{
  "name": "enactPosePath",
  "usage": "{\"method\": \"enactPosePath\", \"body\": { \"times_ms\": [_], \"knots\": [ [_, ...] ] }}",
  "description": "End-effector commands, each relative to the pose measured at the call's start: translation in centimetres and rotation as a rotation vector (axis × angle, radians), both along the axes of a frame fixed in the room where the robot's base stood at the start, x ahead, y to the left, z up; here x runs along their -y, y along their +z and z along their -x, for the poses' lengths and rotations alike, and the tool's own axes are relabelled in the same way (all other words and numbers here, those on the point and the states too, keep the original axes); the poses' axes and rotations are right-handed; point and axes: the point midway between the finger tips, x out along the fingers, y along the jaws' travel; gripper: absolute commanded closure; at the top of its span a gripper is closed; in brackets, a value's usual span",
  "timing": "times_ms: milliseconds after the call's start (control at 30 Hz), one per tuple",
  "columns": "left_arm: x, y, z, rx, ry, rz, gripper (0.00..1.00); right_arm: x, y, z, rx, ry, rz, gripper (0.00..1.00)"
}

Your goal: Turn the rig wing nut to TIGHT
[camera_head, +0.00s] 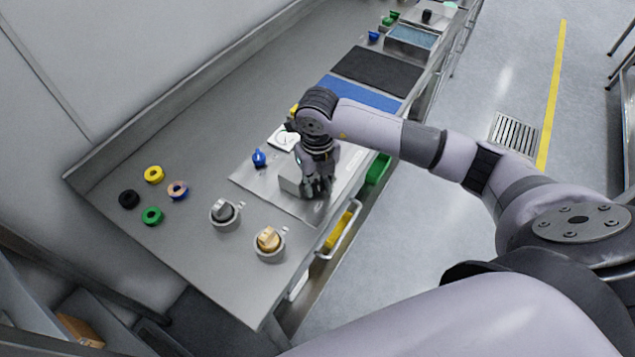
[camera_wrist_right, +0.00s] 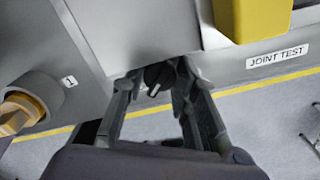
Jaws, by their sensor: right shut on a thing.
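My right gripper (camera_head: 318,190) reaches down over a grey metal box (camera_head: 291,178) near the front edge of the bench. In the right wrist view, the fingers of my right gripper (camera_wrist_right: 160,82) are closed around a small dark part (camera_wrist_right: 156,74), which looks like the rig wing nut. The fingers hide much of it, and I cannot read its angle or any TIGHT mark. In the head view, the gripper covers it. My left gripper is not in view.
A grey knob (camera_head: 224,212) and a brass knob (camera_head: 269,240) stand left of the gripper. A blue valve handle (camera_head: 259,157) is behind it. Several coloured rings, including a green one (camera_head: 152,216), lie at the left. A JOINT TEST label (camera_wrist_right: 278,55) marks the front face.

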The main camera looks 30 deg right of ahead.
Motion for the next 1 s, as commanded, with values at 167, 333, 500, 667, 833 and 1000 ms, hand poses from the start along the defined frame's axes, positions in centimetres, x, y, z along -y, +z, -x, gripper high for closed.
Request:
{"method": "enactPosePath", "body": {
  "times_ms": [167, 333, 500, 667, 833, 1000],
  "knots": [
    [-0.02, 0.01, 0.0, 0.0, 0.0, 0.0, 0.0, 0.05, 0.07, -0.06, 0.001, -0.004, 0.0, 1.0],
    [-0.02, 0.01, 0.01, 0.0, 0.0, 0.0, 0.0, 0.05, 0.07, -0.06, 0.001, -0.004, 0.0, 0.7],
    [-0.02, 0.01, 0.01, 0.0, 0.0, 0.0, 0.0, 0.04, 0.04, -0.05, 0.001, -0.003, 0.0, 0.59],
    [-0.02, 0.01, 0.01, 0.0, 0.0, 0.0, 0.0, 0.01, 0.02, -0.03, 0.001, -0.002, -0.001, 0.53],
    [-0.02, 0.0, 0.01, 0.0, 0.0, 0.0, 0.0, -0.04, 0.02, -0.03, 0.001, -0.001, -0.002, 0.53],
    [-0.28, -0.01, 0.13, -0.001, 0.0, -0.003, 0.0, -0.07, 0.02, -0.03, 0.001, -0.001, -0.002, 0.53]
  ]
}}
